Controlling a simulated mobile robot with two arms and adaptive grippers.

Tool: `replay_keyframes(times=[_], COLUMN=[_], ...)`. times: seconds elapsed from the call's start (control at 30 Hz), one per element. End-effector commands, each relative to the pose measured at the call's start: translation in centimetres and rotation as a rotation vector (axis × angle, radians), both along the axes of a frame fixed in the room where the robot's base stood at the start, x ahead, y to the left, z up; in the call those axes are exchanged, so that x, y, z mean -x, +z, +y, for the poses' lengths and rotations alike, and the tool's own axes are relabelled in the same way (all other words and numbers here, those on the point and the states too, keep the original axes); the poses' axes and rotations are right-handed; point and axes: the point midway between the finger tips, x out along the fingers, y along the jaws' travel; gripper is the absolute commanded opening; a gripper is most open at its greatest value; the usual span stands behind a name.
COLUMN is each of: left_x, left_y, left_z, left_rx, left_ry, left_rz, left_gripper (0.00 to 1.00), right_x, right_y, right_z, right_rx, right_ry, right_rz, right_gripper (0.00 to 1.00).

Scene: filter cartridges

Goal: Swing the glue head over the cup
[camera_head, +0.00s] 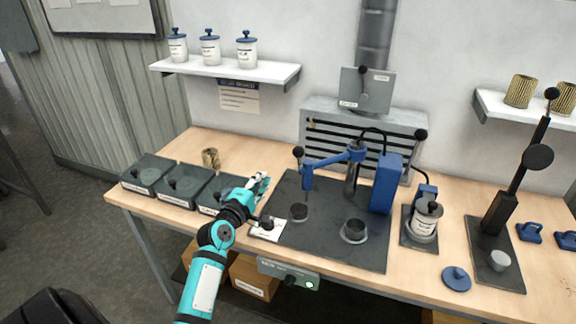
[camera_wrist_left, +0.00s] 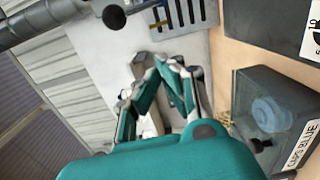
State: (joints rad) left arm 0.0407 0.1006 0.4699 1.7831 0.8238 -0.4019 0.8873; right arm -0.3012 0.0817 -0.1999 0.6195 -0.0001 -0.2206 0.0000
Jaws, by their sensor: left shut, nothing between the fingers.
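The glue head (camera_head: 308,178) is a blue block on the left end of a blue swing arm (camera_head: 335,159), with a black knob (camera_head: 298,151) by it. The arm reaches left from a dark post (camera_head: 352,182). Which is the task's cup is unclear. My left gripper (camera_head: 264,180) is shut and empty, left of the glue head and apart from it. Its fingers (camera_wrist_left: 163,62) meet in the left wrist view.
Dark lidded bins (camera_head: 147,174) line the table's left side; one labelled bin (camera_wrist_left: 275,115) shows in the wrist view. A tall blue box (camera_head: 386,184) stands right of the post.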

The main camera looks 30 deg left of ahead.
Motion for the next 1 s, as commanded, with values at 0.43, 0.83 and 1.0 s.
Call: replay_keyframes(times=[0.43,0.83,1.0], left_x=[-6.7,-9.3,-9.2], left_y=[0.1,0.2,0.1], left_z=[1.2,-1.4,-2.1], left_rx=[-0.001,-0.001,-0.002], left_ry=[-0.001,-0.001,0.000], left_rz=[0.000,0.002,0.001], left_gripper=[0.00,0.00,0.00], right_x=[0.0,-0.2,-0.2], right_y=[0.9,3.2,3.4], right_z=[0.3,0.3,0.3], right_rx=[-0.004,-0.004,-0.004], right_ry=[-0.001,-0.001,-0.001], right_rz=[0.001,-0.004,-0.003], right_gripper=[0.40,0.40,0.40])
